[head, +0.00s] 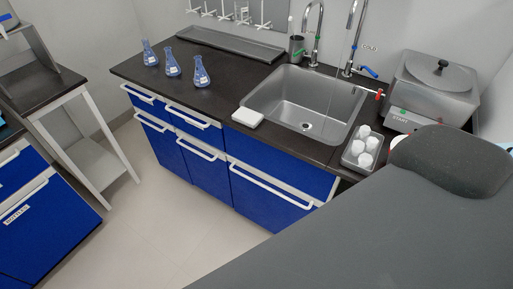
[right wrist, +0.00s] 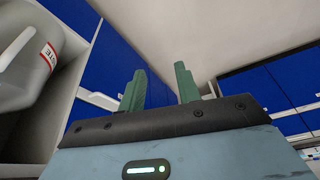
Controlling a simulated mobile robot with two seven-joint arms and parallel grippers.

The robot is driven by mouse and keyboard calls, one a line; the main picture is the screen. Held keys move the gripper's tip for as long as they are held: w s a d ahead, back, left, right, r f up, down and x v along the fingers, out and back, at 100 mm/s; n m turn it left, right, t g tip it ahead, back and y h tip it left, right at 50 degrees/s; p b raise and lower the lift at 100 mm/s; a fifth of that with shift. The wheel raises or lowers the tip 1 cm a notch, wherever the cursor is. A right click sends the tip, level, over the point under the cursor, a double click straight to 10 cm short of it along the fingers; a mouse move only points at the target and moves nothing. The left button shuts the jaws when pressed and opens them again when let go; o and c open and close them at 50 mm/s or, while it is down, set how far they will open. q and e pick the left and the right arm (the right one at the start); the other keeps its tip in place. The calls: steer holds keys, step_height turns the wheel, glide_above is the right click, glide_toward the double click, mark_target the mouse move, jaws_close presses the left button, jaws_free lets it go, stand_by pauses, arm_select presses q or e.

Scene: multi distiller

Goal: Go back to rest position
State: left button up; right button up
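My right gripper (right wrist: 160,86) shows in the right wrist view. Its two green fingers stand well apart with nothing between them, so it is open and empty. Blue cabinet fronts and a pale surface lie beyond the fingers. In the head view neither gripper shows. A large dark grey part of my own arm fills the lower right there and hides what is behind it. My left gripper is in neither view.
A dark counter (head: 222,108) holds three blue-filled flasks (head: 172,65), a sink (head: 304,98), a tray of white-capped bottles (head: 350,160) and a steel distiller (head: 436,85). A white container (right wrist: 30,60) stands close left of my right gripper. Floor (head: 150,225) is clear.

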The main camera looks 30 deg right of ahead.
steer(key=shift+w+a+f+t+y, duration=0.25)
steer(key=shift+w+f+t, duration=0.25)
steer(key=shift+f+t, duration=0.3)
steer(key=shift+w+a+f+t+y, duration=0.15)
steer(key=shift+w+a+f+t, duration=0.25)
steer(key=shift+t, duration=0.45)
steer(key=shift+w+a+f+t+y, duration=0.2)
steer(key=shift+w+f+t, duration=0.35)
steer(key=shift+f+t, duration=0.3)
